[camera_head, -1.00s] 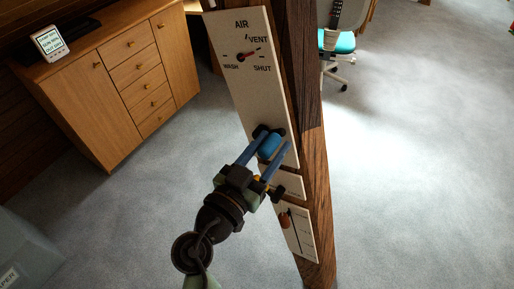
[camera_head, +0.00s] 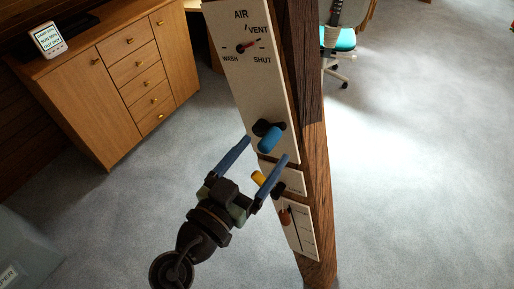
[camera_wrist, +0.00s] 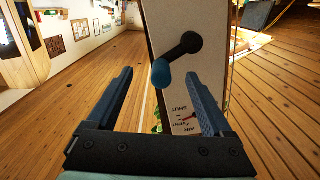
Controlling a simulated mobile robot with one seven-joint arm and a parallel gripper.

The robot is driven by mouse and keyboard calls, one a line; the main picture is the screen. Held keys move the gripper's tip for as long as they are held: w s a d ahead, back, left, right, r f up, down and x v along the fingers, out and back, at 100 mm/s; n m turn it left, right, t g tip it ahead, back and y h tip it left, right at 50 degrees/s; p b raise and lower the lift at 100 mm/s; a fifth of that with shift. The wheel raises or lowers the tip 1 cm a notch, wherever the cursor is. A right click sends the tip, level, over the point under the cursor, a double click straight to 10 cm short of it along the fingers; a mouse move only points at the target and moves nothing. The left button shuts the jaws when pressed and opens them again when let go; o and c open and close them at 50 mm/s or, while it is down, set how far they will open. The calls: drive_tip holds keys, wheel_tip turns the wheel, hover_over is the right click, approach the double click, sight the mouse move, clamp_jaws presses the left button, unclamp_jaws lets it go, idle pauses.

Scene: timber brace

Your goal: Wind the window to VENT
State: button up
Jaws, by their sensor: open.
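The white AIR panel (camera_head: 262,90) is on a timber post, with a dial marked WASH, VENT and SHUT. Its red pointer (camera_head: 250,44) points right and slightly up, between VENT and SHUT. Below the dial is a crank with a black arm and a blue handle (camera_head: 270,139). In the wrist view the blue handle (camera_wrist: 161,73) hangs down-left of its black hub (camera_wrist: 188,43). My gripper (camera_head: 266,148) is open and empty. Its fingers are apart and point at the crank, with the handle between their tips in the wrist view, apparently touching neither.
Below the crank are a yellow knob (camera_head: 258,178) and a lower panel (camera_head: 301,232) with a brown-orange knob (camera_head: 285,217). The timber post (camera_head: 312,150) stands right of the panels. A wooden cabinet (camera_head: 120,85) is at the left.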

drive_tip(key=shift+b+v, duration=0.6)
drive_tip(key=shift+v, duration=1.25)
drive_tip(key=w+r+n+t+y, duration=0.15)
drive_tip(key=w+r, duration=0.25)
drive_tip(key=r, duration=0.6)
drive_tip(key=w+r+t+y, duration=0.3)
drive_tip(key=r, duration=0.7)
drive_tip(key=s+r+n+t+y, duration=0.2)
drive_tip(key=s+r+t+y, duration=0.1)
drive_tip(key=r, duration=0.8)
drive_tip(key=s+r+n+t+y, duration=0.3)
drive_tip(key=s+r+t, duration=0.2)
drive_tip(key=r, duration=0.6)
drive_tip(key=shift+s+a+r+n, duration=0.3)
drive_tip(key=shift+s+r+n, duration=0.1)
drive_tip(key=shift+s, duration=0.6)
